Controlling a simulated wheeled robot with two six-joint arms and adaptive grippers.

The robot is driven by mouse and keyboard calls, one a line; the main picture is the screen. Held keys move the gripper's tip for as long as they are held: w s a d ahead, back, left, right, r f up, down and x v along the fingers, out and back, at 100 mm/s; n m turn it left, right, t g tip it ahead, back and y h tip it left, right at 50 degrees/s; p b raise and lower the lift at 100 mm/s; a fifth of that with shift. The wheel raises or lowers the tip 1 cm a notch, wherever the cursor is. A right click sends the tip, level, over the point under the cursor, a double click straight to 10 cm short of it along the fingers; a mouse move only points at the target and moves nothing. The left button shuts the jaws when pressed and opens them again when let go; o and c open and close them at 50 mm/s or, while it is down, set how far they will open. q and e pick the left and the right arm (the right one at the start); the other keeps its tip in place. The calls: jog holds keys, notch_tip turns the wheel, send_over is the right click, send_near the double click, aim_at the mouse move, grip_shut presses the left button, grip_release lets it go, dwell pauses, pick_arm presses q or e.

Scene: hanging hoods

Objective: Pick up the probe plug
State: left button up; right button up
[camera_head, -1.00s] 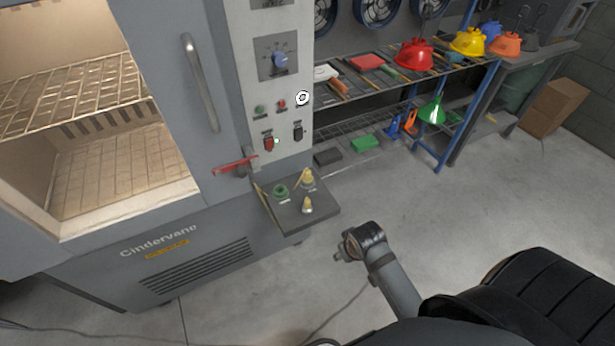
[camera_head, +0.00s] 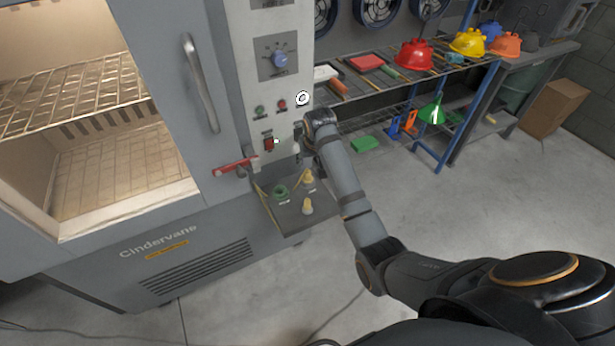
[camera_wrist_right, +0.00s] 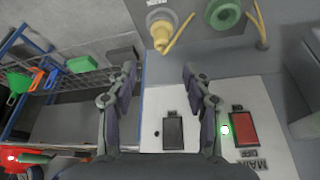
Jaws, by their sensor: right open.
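No plug can be read as the probe plug by its label. A small grey shelf (camera_head: 312,217) on the oven's front bears a yellow plug-like piece (camera_head: 308,180) at the back, a second yellow one (camera_head: 307,207) nearer the front, and a green ring-shaped piece (camera_head: 281,191) to the left. My right gripper (camera_head: 297,146) is above the shelf's back, by the switch panel. In the right wrist view its fingers (camera_wrist_right: 158,75) are apart with nothing between them. A yellow piece (camera_wrist_right: 160,28) and the green ring (camera_wrist_right: 224,12) lie beyond the fingertips. My left gripper is out of view.
The switch panel (camera_head: 285,125) has a red switch (camera_wrist_right: 244,131) and a black switch (camera_wrist_right: 173,130) close by the gripper. A red handle (camera_head: 234,166) juts out left of the shelf. Floor between is clear.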

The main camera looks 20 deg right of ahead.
aim_at(308, 172)
jog(key=x, duration=0.5)
jog(key=shift+f, duration=0.15)
jog(key=x, duration=0.5)
jog(key=shift+a+f, duration=0.15)
jog(key=shift+f, duration=0.05)
jog(key=shift+s, duration=0.15)
grip_shut()
